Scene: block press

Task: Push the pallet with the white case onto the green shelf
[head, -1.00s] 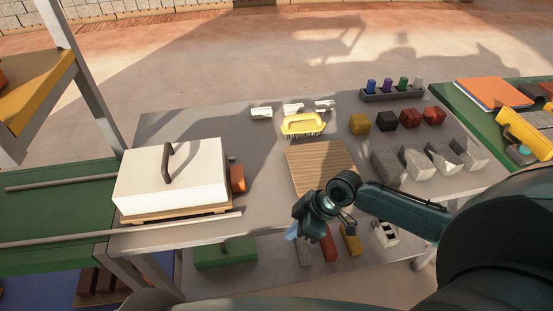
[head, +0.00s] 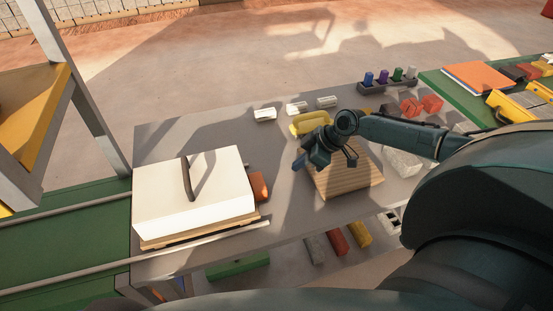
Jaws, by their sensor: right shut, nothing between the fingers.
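The white case (head: 219,187) with a dark handle sits on a wooden pallet (head: 160,242) at the left end of the grey table. An orange block (head: 258,186) is at the pallet's right side. The green shelf (head: 70,232) lies to the left of the table, with a rail along each side. My right gripper (head: 302,163) is shut and empty, above the table near the wooden board, to the right of the orange block and apart from it. My left gripper is not in view.
A wooden board (head: 350,181) lies under my right arm, with a yellow brush (head: 309,122) behind it. White pieces, coloured pegs in a dark rack (head: 388,86) and several blocks stand farther back and right. A metal post (head: 95,125) rises at the left.

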